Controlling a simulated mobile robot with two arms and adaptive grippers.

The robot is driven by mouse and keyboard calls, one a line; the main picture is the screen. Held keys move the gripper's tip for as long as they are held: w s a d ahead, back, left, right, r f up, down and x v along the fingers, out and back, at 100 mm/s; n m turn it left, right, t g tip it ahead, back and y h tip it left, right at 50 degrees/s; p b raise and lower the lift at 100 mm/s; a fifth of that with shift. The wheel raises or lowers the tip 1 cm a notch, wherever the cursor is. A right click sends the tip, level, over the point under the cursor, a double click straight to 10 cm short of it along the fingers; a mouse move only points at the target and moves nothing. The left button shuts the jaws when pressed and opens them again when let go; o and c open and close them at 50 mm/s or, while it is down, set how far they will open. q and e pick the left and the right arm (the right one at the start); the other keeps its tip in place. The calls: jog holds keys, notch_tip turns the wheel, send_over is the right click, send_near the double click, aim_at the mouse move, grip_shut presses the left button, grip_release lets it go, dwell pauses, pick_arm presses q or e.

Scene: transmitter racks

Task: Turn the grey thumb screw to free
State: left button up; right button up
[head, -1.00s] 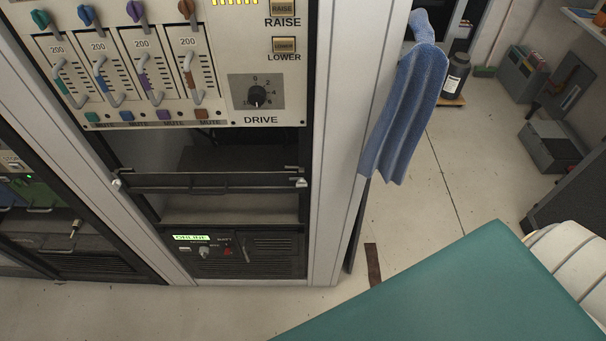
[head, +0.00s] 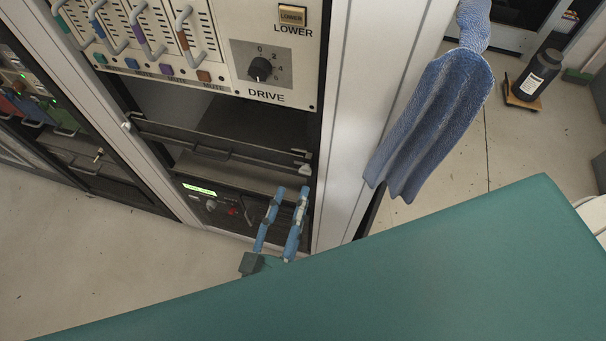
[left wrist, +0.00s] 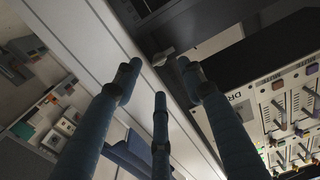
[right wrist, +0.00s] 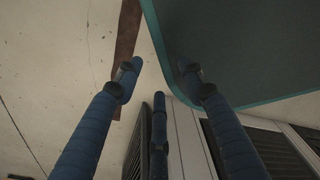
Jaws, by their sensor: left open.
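A grey thumb screw (head: 304,168) sits at the right end of the dark rail across the open rack bay; its exact turn position is too small to read. In the left wrist view a small grey knob (left wrist: 162,57), apparently this screw, lies ahead between the fingertips. My left gripper (head: 293,192) is open and empty, just below the screw in the head view, with no visible contact. A paler knob (head: 127,126) sits at the rail's left end. My right gripper (left wrist: 157,70) is not in the head view; its wrist view shows its fingers (right wrist: 158,72) apart and empty.
A teal panel (head: 420,270) fills the head view's lower right and also shows in the right wrist view. A blue cloth (head: 432,125) hangs beside the rack's right post. The drive panel (head: 262,72) is above the bay, a lit unit (head: 200,190) below it.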

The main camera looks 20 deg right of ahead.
aim_at(302, 168)
pick_arm(q)
jog(key=x, duration=0.6)
pick_arm(e)
jog(key=shift+w+d+r, duration=0.15)
jog(key=shift+w+d, duration=0.1)
jog(key=shift+d, duration=0.2)
jog(key=shift+w+d+r, duration=0.15)
jog(key=shift+w+d, duration=0.05)
jog(key=shift+d, duration=0.2)
pick_arm(q)
jog(key=shift+d, duration=0.1)
grip_shut()
pick_arm(e)
jog(key=shift+a, duration=0.1)
